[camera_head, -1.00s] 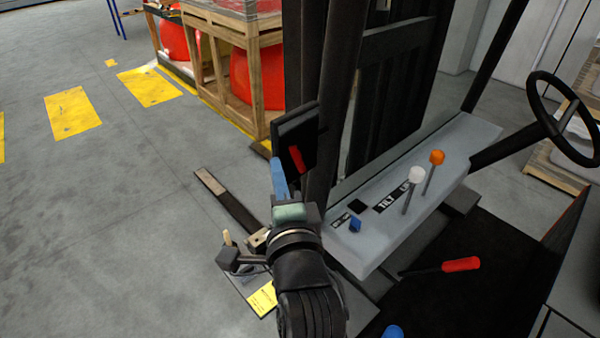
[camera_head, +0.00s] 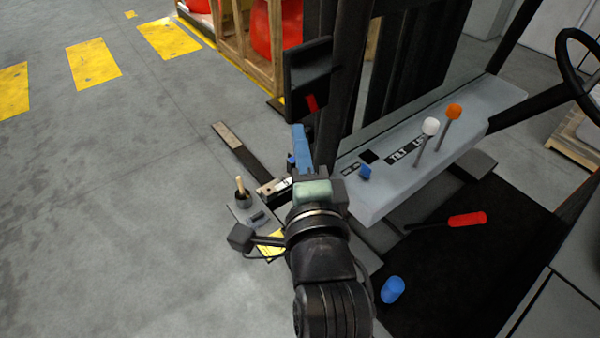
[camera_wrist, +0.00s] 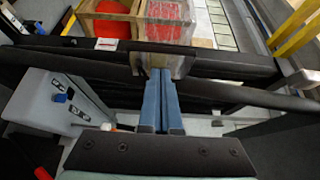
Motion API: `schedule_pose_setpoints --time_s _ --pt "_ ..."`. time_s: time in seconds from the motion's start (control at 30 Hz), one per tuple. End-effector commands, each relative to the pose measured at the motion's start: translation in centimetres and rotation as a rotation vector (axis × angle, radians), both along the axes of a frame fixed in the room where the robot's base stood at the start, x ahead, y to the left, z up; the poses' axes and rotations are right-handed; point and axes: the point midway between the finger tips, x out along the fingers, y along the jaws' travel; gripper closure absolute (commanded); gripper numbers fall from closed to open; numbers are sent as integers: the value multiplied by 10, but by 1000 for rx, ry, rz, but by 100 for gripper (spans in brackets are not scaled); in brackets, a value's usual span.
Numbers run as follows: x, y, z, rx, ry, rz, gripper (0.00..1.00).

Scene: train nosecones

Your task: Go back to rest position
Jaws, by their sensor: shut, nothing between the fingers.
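My gripper (camera_head: 301,150) has blue fingers that are closed together, with nothing between them. In the head view it is left of the grey control console (camera_head: 400,165) and just below a black panel with a red mark (camera_head: 308,80). In the wrist view my gripper (camera_wrist: 158,75) points away over dark bars, its two blue fingers side by side. The console also shows at the left of the wrist view (camera_wrist: 45,105).
The console carries a white-knobbed lever (camera_head: 430,127), an orange-knobbed lever (camera_head: 453,111) and a blue switch (camera_head: 364,172). A steering wheel (camera_head: 562,60) is at right. A red-handled tool (camera_head: 467,220) and blue cylinder (camera_head: 392,290) lie on the dark floor. Open grey floor is at left.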

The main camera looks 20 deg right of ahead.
Motion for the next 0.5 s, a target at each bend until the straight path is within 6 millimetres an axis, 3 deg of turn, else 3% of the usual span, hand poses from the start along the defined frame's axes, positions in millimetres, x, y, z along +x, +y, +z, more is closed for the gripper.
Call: schedule_pose_setpoints --time_s 0.2,0.5 --pt "-30 12 -2 0 1 0 100" --pt "-41 17 0 1 0 0 100"
